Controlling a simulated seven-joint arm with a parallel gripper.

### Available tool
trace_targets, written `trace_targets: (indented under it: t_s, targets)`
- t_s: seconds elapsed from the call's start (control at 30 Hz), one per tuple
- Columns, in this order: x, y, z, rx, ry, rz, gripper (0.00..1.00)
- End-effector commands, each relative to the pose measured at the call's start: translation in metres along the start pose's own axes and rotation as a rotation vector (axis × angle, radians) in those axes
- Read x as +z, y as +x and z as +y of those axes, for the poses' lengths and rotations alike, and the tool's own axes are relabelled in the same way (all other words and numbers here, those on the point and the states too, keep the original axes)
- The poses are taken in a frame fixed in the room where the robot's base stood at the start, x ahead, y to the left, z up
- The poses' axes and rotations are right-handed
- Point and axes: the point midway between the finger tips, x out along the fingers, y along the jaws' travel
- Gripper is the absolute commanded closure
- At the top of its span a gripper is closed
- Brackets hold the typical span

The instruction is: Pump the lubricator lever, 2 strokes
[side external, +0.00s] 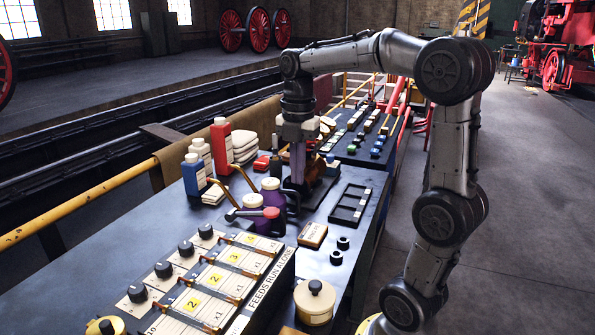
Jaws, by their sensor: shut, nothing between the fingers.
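The lubricator appears to be the long box (213,283) in the front, with black knobs, numbered yellow tags and "FEEDS RUN" lettering on its side. A dark lever with a red grip (271,213) lies at its far end, in front of two purple-bodied jars (270,190). I take it for the lubricator lever; its pivot is not clear. My gripper (297,182) points straight down behind and right of the lever, beside the jars. It is shut and empty, apart from the red grip. Its fingertips are hard to make out against dark parts behind.
Blue (194,174) and red (221,146) bottles and white cloths (245,146) stand at the back left. A black tray (350,204), a small sign (312,235), black rings and a cream lidded pot (314,301) lie to the right. A brown part stands behind my gripper.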

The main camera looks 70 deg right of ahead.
Motion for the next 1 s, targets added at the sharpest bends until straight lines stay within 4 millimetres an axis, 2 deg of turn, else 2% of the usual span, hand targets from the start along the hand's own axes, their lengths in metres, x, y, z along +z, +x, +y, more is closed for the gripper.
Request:
trace_targets:
  t_s: [0.87,1.0]
  targets:
    - [0.0000,0.0000,0.0000,0.000,0.000,0.000,1.00]
    - [0.0005,-0.0007,0.0050,0.022,0.038,-0.002,1.00]
